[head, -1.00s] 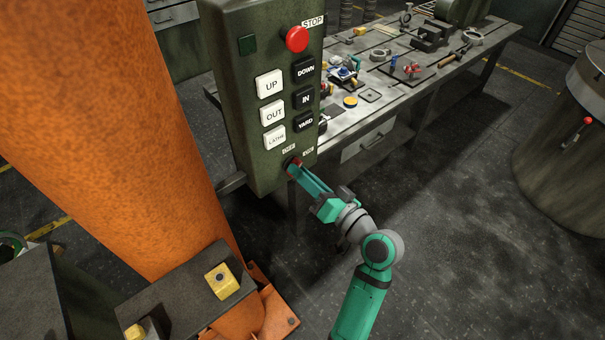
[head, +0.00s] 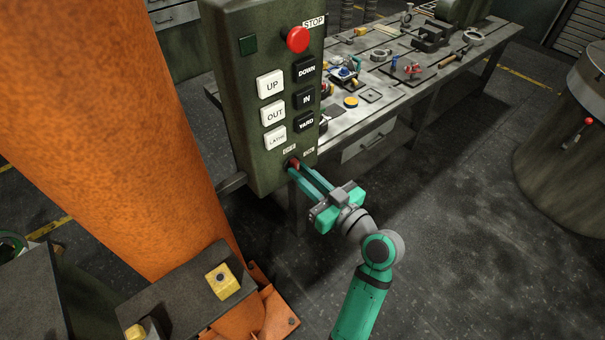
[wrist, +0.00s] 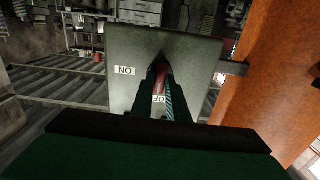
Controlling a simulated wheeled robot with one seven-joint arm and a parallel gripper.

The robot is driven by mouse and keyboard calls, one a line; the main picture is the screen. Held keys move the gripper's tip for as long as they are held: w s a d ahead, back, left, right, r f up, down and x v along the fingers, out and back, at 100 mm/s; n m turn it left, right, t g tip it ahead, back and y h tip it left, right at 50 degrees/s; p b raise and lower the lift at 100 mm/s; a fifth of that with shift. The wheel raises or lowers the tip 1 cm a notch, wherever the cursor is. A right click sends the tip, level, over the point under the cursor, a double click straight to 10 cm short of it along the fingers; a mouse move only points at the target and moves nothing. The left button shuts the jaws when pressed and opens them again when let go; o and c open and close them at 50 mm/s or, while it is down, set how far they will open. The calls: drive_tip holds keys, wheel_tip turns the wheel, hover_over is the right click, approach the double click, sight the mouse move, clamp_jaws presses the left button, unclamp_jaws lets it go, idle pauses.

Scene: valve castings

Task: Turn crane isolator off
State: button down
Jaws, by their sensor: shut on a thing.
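The crane isolator is a small red handle (head: 293,163) low on the front of the green control box (head: 236,120). My gripper (head: 295,169) is shut on this handle, one finger on each side. In the wrist view the red handle (wrist: 160,82) shows between the two fingertips (wrist: 161,88). The ON label (wrist: 125,70) is clear to one side in that view. The OFF label (wrist: 159,99) is partly hidden by the fingers and lies in line with the handle. The handle's exact angle is hard to read, as the fingers cover much of it.
A red STOP button (head: 298,39) and several white and black push buttons stand above the handle. An orange column (head: 110,120) is close on the left. A workbench (head: 440,85) with tools is behind the box. The floor (head: 450,230) at right is open.

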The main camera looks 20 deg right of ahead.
idle(0.5)
drive_tip(key=c, duration=1.7)
unclamp_jaws()
drive_tip(key=v, duration=1)
drive_tip(key=shift+s+d, duration=0.15)
drive_tip(key=shift+s, duration=0.25)
